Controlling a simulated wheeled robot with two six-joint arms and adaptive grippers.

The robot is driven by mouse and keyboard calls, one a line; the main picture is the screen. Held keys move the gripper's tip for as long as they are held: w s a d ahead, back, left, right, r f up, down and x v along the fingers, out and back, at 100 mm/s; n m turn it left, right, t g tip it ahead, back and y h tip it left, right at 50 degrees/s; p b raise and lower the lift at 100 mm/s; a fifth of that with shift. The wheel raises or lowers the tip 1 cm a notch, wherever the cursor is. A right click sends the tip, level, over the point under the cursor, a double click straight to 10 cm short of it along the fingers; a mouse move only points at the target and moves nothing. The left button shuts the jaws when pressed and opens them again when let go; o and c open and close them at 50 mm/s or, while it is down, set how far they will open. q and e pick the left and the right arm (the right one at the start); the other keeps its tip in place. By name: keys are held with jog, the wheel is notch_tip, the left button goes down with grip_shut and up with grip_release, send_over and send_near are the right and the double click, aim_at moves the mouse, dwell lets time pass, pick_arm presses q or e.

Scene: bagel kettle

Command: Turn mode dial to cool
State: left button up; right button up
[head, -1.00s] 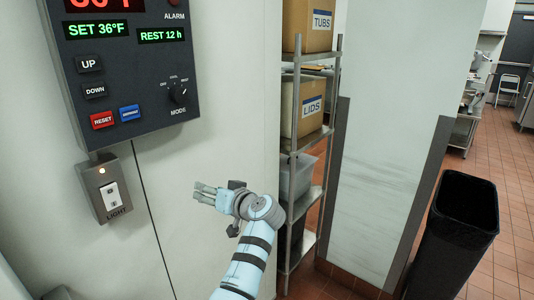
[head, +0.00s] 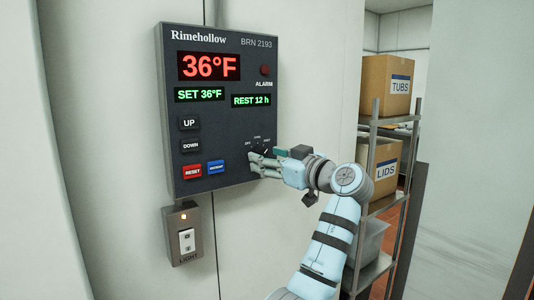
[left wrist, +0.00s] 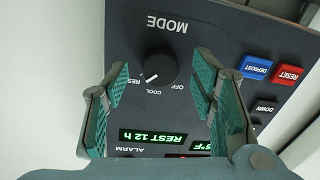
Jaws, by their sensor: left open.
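The mode dial (left wrist: 154,64) is a round black knob with a white pointer mark on a dark control panel (head: 215,125). In the left wrist view, which shows the panel upside down, its mark slants toward the lower left, on the REST side of the COOL label (left wrist: 154,92). My left gripper (left wrist: 161,72) is open, with one green-padded finger on each side of the dial as seen there. I cannot tell whether the pads touch it. In the head view my left gripper (head: 257,164) is at the panel's lower right and mostly hides the dial.
Red reset (head: 192,171) and blue defrost (head: 216,167) buttons sit left of the dial. A light switch (head: 186,238) is on the wall below. A shelf rack (head: 371,210) with boxes stands to the right.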

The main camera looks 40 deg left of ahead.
pick_arm(q)
jog(key=shift+w+a, duration=0.15)
jog(key=shift+a, duration=0.3)
jog(key=c, duration=1.2)
jog(key=shift+o, duration=0.2)
